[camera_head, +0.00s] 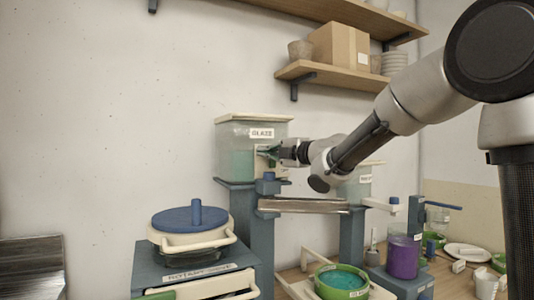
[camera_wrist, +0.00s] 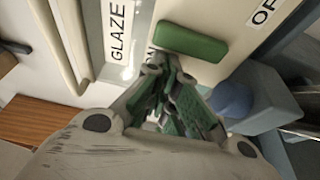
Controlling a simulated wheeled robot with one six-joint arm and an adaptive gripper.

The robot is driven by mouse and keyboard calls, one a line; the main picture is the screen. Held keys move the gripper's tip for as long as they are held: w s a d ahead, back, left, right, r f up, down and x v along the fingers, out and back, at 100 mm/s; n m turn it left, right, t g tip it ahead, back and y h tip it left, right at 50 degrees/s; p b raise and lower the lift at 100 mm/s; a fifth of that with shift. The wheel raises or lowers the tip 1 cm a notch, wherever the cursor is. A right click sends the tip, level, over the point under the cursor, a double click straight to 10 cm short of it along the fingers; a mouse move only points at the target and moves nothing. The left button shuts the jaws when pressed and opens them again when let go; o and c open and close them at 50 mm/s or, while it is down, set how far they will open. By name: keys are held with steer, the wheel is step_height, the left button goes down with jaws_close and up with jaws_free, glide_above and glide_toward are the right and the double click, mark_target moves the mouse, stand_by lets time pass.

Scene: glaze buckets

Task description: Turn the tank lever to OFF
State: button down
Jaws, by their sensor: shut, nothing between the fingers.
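The glaze tank (camera_head: 236,152) is a translucent box with a cream lid and a GLAZE label (camera_head: 262,133). My gripper (camera_head: 268,153) is at its front right, just below the label. In the wrist view my gripper (camera_wrist: 172,88) has its green-padded fingers closed together, with nothing between them. A rounded green bar, apparently the tank lever (camera_wrist: 190,42), sits on a cream plate just beyond the fingertips. Whether they touch it I cannot tell. A label reading "OF" (camera_wrist: 265,12) is cut off at the top edge. The lever is not clear in the head view.
A blue knob (camera_wrist: 230,98) is close right of the fingers. Below the tank are a metal trough (camera_head: 305,205) and a blue-lidded pot (camera_head: 193,225). A green bucket (camera_head: 341,281) and purple container (camera_head: 402,257) stand lower right. A shelf (camera_head: 330,76) hangs above.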

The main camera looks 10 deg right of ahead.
steer(key=shift+w+d+r+m+t, duration=0.15)
steer(key=shift+d+m+t, duration=0.15)
steer(key=shift+m, duration=0.4)
steer(key=m, duration=0.1)
steer(key=d+m, duration=0.1)
steer(key=shift+w+r+m+t, duration=0.2)
steer(key=shift+m+t, duration=0.1)
steer(key=shift+t, duration=0.1)
steer(key=w+d+f+m+t+h, duration=0.1)
steer(key=d+m+t+h, duration=0.3)
steer(key=m, duration=1.4)
steer(key=shift+w+d+f+t, duration=0.45)
steer(key=shift+d+t, duration=0.15)
steer(key=shift+d, duration=0.15)
steer(key=shift+m+h, duration=0.3)
steer(key=shift+r, duration=0.1)
